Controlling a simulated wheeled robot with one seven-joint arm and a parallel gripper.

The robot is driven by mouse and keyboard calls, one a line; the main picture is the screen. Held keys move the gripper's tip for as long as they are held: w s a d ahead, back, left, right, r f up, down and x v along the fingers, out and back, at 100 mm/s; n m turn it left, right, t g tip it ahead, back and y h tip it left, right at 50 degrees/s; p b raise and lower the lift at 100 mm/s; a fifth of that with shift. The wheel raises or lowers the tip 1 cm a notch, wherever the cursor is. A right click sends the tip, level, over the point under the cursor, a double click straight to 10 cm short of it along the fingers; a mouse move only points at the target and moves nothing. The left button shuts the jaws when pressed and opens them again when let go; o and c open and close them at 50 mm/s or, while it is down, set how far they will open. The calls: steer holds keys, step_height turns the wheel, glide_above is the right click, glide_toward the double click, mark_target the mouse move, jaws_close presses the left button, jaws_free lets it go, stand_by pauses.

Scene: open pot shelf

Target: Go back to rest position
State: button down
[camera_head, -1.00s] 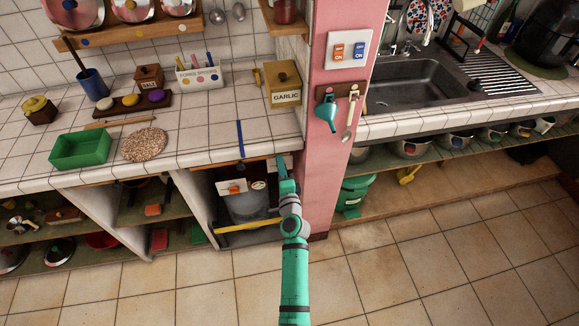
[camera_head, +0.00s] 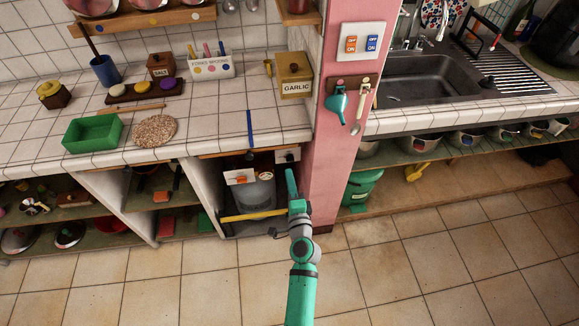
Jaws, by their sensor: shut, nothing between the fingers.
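My gripper (camera_head: 291,172) shows at the end of my green arm, a little below the front edge of the tiled counter (camera_head: 200,145) and left of the pink pillar (camera_head: 325,190). It is shut and holds nothing. It hangs in front of the right side of the open cupboard bay, apart from the counter edge as far as I can tell. The arm rises from the bottom of the picture and hides part of the floor and the bay's right side.
In the bay stand a grey cylinder (camera_head: 258,195) and a yellow bar (camera_head: 250,216). On the counter are a green tray (camera_head: 92,134), a garlic box (camera_head: 294,75) and a blue stick (camera_head: 250,128). A green bin (camera_head: 361,187) stands right of the pillar. The tiled floor (camera_head: 420,270) is clear.

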steer(key=s+a+f+n+g+h, duration=0.1)
steer(key=s+f+n, duration=0.2)
steer(key=s, duration=1)
steer(key=s+a+f+n+g+h, duration=0.15)
steer(key=s+n, duration=0.25)
steer(key=s, duration=0.9)
steer(key=s+a+r+n, duration=0.1)
steer(key=s+r+n, duration=0.4)
steer(key=s, duration=0.4)
steer(key=s+a+r+n, duration=0.1)
steer(key=s+r+n, duration=0.4)
steer(key=s, duration=0.4)
steer(key=shift+a+y, duration=0.15)
steer(key=shift+y, duration=0.3)
